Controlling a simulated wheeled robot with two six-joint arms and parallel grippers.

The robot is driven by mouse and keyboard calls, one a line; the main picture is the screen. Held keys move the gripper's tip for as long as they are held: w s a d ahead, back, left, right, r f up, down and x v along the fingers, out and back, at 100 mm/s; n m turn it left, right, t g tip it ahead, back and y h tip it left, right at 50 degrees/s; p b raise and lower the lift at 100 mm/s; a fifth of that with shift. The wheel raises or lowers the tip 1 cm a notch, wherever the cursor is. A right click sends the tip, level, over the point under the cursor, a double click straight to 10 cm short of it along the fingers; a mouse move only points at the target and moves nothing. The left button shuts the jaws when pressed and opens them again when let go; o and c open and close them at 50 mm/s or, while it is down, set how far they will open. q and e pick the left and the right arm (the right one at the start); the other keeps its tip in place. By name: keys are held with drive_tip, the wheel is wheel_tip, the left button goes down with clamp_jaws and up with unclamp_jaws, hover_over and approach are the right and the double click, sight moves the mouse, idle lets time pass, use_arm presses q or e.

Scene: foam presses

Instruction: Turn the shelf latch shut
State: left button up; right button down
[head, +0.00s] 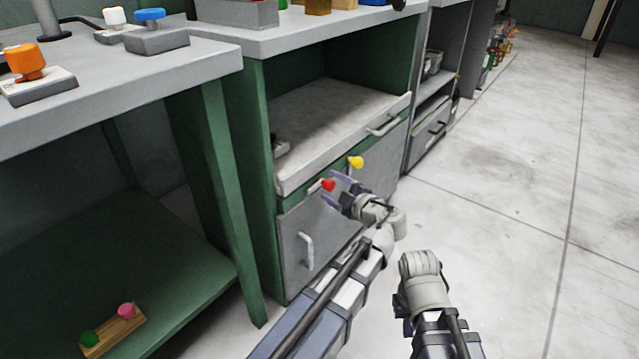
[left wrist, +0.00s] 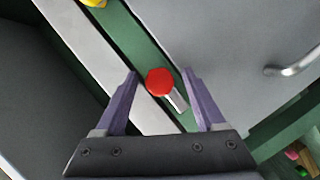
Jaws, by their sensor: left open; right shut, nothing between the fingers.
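A latch with a red knob (head: 328,184) and a short pale shaft sits at the front of the green cabinet, between the pale drawer front and the grey door. In the left wrist view the red knob (left wrist: 159,82) lies between my left gripper's fingers, closer to the left one, with a visible gap to the right one. My left gripper (head: 335,189) is open around it; I cannot tell whether a finger touches it. A second latch with a yellow knob (head: 356,162) is just beyond, also at the wrist view's top edge (left wrist: 93,3). My right gripper's fingers are not visible.
The grey door's handle (head: 306,250) and drawer handle (head: 383,126) stick out nearby. A grey table (head: 190,78) stands at the left, with a block bearing green and pink knobs (head: 112,331) on its lower shelf. The floor (head: 520,215) at right is clear.

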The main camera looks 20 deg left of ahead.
use_arm(q)
drive_tip(key=shift+w+a+f, duration=0.1)
drive_tip(key=shift+w+a, duration=0.15)
drive_tip(key=shift+a, duration=0.05)
clamp_jaws()
idle(0.5)
